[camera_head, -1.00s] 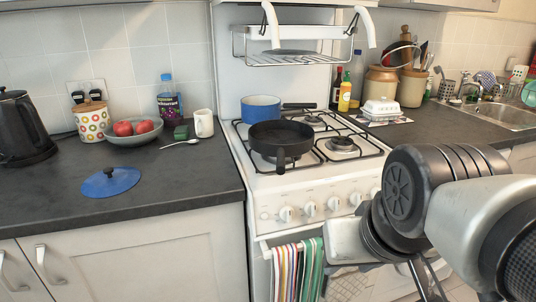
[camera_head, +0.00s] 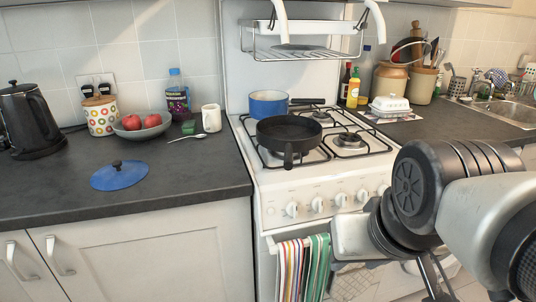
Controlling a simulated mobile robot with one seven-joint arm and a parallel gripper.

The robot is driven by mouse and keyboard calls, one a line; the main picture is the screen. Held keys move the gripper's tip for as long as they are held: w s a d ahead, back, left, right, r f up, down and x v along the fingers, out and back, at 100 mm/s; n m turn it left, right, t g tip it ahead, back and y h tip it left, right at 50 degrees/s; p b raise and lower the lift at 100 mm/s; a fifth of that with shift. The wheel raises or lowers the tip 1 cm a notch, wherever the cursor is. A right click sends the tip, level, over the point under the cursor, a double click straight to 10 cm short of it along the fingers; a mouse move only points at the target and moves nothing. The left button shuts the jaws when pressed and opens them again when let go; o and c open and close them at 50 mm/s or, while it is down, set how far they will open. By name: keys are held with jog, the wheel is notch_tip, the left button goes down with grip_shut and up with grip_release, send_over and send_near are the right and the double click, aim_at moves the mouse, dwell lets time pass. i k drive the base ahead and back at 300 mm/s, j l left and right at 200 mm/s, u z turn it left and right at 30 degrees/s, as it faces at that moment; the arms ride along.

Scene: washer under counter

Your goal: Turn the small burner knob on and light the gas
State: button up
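The white gas stove (camera_head: 318,181) has a row of several white knobs on its front panel. Knobs show at the left (camera_head: 291,209), then (camera_head: 317,204), (camera_head: 340,199) and (camera_head: 362,195); my arm stands close to the right end of the row. I cannot tell which is the small burner's knob. A black frying pan (camera_head: 289,131) and a blue pot (camera_head: 268,103) stand on the left burners. The front right burner (camera_head: 349,141) is bare, with no flame visible. My gripper is low in front of the stove, its fingers (camera_head: 432,278) partly visible; their opening is unclear.
A striped towel (camera_head: 303,268) hangs on the oven rail below the knobs. The left counter (camera_head: 190,172) holds a blue lid (camera_head: 119,175), fruit bowl (camera_head: 141,125), mug and kettle. A wire rack (camera_head: 302,48) hangs above the stove. A sink (camera_head: 500,109) is at right.

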aim_at(293, 209)
jog(key=k+j, duration=0.15)
jog(key=j, duration=0.25)
jog(key=k+j+z, duration=0.1)
jog(key=j, duration=0.3)
jog(key=k+j, duration=0.15)
jog(key=j, duration=0.2)
jog(key=k+j, duration=0.15)
jog(key=j, duration=0.25)
jog(key=z, duration=0.05)
